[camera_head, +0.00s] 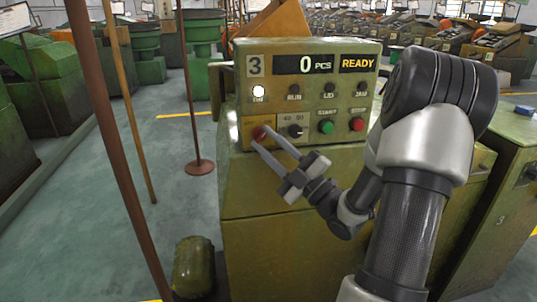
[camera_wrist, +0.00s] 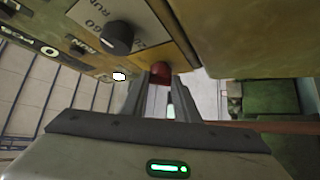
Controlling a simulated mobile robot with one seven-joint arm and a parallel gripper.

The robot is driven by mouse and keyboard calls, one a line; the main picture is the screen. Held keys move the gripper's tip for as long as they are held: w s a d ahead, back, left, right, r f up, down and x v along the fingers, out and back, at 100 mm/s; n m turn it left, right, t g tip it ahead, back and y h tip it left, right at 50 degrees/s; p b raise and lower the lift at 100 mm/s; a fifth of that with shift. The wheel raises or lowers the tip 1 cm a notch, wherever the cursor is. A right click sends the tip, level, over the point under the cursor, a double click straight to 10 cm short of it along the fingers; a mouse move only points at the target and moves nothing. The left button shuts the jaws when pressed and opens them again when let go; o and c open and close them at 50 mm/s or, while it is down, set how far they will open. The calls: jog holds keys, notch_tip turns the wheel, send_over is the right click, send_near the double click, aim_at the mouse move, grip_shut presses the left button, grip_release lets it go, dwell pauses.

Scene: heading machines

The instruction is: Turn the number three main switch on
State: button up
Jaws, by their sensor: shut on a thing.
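The number three machine's control panel (camera_head: 310,100) stands in front of me, marked "3", with a display reading "0 PCS" and "READY". A red knob (camera_head: 258,133), which appears to be the main switch, sits at the panel's lower left. My gripper (camera_head: 262,141) is shut on this red knob, with one finger on each side. In the wrist view the red knob (camera_wrist: 160,72) shows between the fingers (camera_wrist: 159,92), partly hidden by them. The leftmost lamp (camera_head: 258,91) is lit white; the other lamps are dark.
Beside the knob are a black selector (camera_head: 295,131), a green start button (camera_head: 326,127) and a red stop button (camera_head: 357,124). The selector also shows in the wrist view (camera_wrist: 118,38). A brown pole (camera_head: 125,160) and a stand stand left. Open floor lies left of the machine.

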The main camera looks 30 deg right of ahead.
jog(key=shift+f+m+t+b, duration=0.2)
jog(key=shift+m+t+b, duration=0.3)
jog(key=shift+m+b, duration=0.25)
jog(key=shift+r+m+h, duration=0.1)
jog(key=shift+m+h, duration=0.25)
jog(key=shift+h, duration=0.05)
jog(key=o, duration=1)
jog(key=shift+o, duration=0.2)
jog(key=b+v, duration=0.1)
jog(key=v, duration=1.6)
jog(key=shift+f, duration=0.35)
jog(key=shift+a, duration=0.1)
